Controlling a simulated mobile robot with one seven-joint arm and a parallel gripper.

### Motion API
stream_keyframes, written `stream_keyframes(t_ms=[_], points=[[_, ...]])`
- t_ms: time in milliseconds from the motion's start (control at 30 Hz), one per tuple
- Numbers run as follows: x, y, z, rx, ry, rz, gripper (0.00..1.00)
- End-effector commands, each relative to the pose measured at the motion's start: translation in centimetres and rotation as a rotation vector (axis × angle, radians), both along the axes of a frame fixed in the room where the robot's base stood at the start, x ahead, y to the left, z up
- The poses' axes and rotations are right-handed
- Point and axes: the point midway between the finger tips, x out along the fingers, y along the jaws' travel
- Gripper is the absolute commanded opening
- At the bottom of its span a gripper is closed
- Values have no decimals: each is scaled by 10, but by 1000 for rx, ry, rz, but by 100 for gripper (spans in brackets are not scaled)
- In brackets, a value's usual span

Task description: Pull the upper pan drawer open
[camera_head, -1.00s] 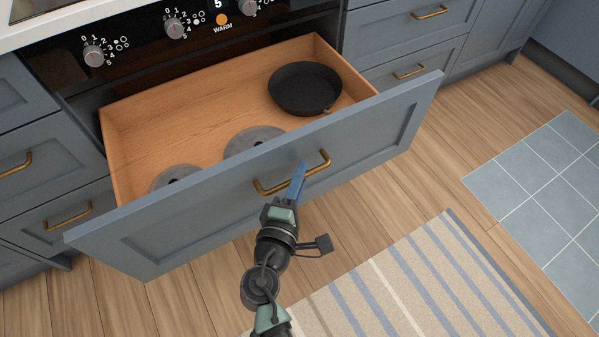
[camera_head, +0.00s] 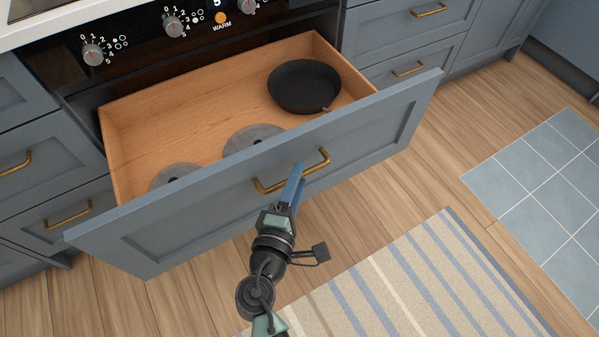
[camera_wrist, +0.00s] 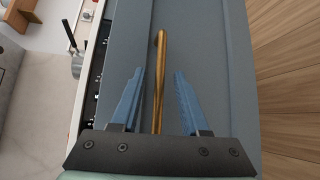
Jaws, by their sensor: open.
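The upper pan drawer (camera_head: 250,197) stands pulled out below the oven, its blue-grey front away from the cabinet and its wooden inside showing. Its brass handle (camera_head: 318,165) runs along the front; it also shows in the wrist view (camera_wrist: 160,75). My gripper (camera_head: 294,178) is at the handle in the head view. In the wrist view its two blue fingers (camera_wrist: 157,95) are spread apart, with the handle bar between them and a gap on each side. Part of the handle is hidden behind the fingers in the head view.
In the drawer lie a black pan (camera_head: 304,86) and two grey round lids (camera_head: 254,138). Closed drawers flank it on both sides. A striped rug (camera_head: 400,285) lies on the wooden floor in front, with blue tiles (camera_head: 545,185) to the right.

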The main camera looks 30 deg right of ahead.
Motion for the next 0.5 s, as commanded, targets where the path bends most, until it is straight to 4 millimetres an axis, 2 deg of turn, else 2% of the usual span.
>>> stream_keyframes(t_ms=[300, 500], points=[[-51, 50, 11, 3, 2, 6, 45], [-72, 70, 15, 1, 1, 4, 45]])
